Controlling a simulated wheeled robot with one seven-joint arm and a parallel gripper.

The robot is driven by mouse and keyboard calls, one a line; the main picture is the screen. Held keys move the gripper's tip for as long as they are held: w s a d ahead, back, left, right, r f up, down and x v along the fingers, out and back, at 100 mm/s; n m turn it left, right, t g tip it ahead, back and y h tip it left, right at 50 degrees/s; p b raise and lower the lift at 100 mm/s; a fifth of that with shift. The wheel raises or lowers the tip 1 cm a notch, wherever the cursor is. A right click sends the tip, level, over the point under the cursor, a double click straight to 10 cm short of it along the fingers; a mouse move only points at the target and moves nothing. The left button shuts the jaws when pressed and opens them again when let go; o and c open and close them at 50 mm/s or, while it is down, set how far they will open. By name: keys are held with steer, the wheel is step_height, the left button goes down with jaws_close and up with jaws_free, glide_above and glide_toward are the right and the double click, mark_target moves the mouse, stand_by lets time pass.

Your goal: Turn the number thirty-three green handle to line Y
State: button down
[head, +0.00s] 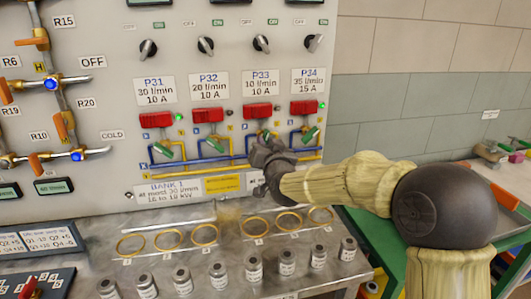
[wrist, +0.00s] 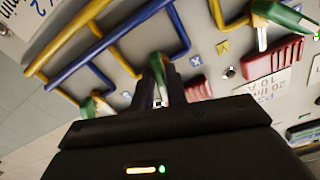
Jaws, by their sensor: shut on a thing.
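The P33 plate (head: 261,83) is on the panel, with a red block (head: 258,111) below it. The number thirty-three green handle (head: 263,136) is under that block, mostly hidden by my gripper (head: 262,150). In the wrist view, the dark fingers of my gripper (wrist: 160,88) are shut around this green handle (wrist: 157,66). A blue tag (wrist: 196,60) and a yellow tag (wrist: 223,47) sit near it; the yellow tag's letter is too small to read. Which line the handle points to is hard to tell.
Neighbouring green handles P32 (head: 217,143) and P34 (head: 311,134) are close on either side. Blue pipes (wrist: 101,47) and yellow pipes (wrist: 78,30) run across the panel. Below, a bench holds brass rings (head: 255,227) and several metal cylinders (head: 286,262).

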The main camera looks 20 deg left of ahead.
steer(key=m+b, duration=0.3)
steer(key=m, duration=0.2)
steer(key=shift+f, duration=0.15)
steer(key=shift+m+b, duration=0.3)
steer(key=shift+b, duration=0.05)
steer(key=c, duration=1.5)
jaws_free()
steer(key=shift+s, duration=0.2)
steer(key=v, duration=1.7)
steer(key=shift+d+b, duration=0.2)
steer(key=shift+b, duration=0.2)
